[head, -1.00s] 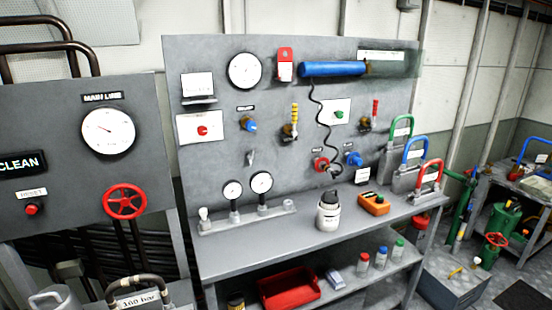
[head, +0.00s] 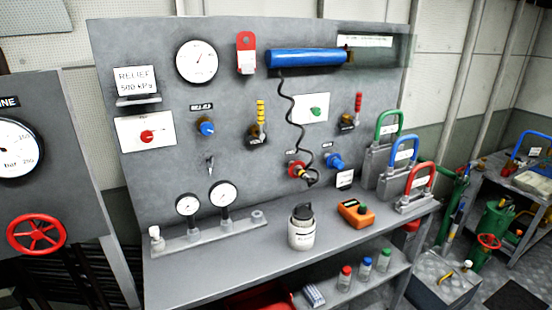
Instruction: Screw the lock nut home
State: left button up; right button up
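Neither of my grippers shows in the head view. I cannot clearly make out a lock nut. A blue knob (head: 206,127) sticks out of the grey panel (head: 235,105) under a small black label, with a bright metal part behind it that is too small to tell. A small metal fitting (head: 210,163) is on the panel below it. A white sign (head: 135,82) reading "RELIEF" and a kPa value stands at the panel's upper left. A large round gauge (head: 197,62) is to its right.
The bench (head: 245,262) carries two small gauges on a block (head: 205,233), a white bottle (head: 301,230), an orange device (head: 356,213) and several padlock-like blocks at right. A coiled black cord (head: 288,110) hangs below a blue cylinder (head: 305,58). The bench's front left is clear.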

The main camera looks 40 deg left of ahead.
aim_at(209, 164)
jog(key=z, duration=0.15)
jog(key=i, duration=1)
jog(key=u, duration=1)
jog(key=i, duration=0.6)
jog(key=u, duration=0.75)
